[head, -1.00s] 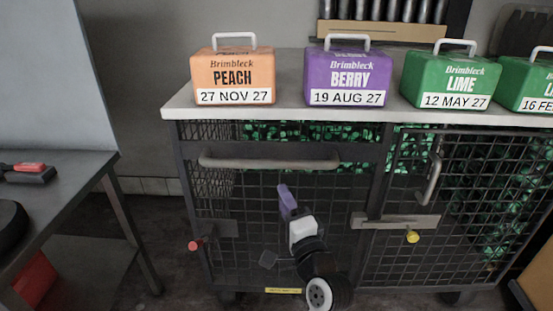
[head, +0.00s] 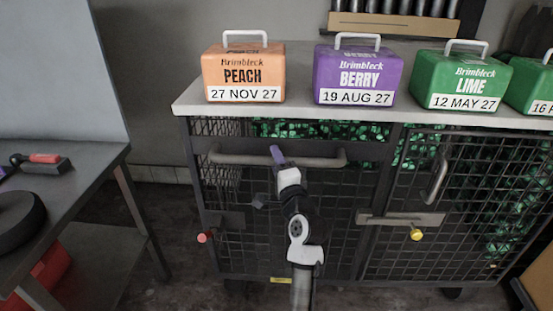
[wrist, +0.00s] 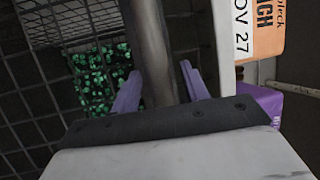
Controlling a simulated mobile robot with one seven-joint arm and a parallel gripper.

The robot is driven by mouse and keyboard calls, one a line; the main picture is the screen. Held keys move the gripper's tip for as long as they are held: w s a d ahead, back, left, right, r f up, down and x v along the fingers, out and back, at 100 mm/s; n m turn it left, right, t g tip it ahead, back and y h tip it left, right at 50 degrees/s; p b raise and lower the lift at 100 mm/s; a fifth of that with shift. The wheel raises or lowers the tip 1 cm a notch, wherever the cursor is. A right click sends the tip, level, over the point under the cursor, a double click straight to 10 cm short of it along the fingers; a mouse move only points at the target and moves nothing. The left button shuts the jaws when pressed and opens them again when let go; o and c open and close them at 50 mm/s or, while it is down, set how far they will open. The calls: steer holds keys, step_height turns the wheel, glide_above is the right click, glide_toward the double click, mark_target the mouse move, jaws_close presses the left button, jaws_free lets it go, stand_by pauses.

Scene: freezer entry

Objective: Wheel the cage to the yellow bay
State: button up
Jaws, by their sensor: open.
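The cage (head: 300,235) is a dark mesh cart with a pale top and green pieces behind its mesh. A long grey handle bar (head: 228,158) runs across its upper left front. My gripper (head: 277,153), with purple fingers, is at the middle of this bar. In the wrist view the handle bar (wrist: 150,45) passes between the two open fingers of my gripper (wrist: 160,85). I cannot tell whether either finger touches it. No yellow bay shows in these views.
An orange Peach box (head: 243,72), a purple Berry box (head: 353,75) and green Lime boxes (head: 460,80) stand on the cage top. A red knob (head: 202,237) and a yellow knob (head: 416,233) stick out in front. A grey table (head: 75,170) stands at left, with floor between.

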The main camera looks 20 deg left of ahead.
steer(key=shift+w+a, duration=0.1)
steer(key=shift+c, duration=0.4)
jaws_close()
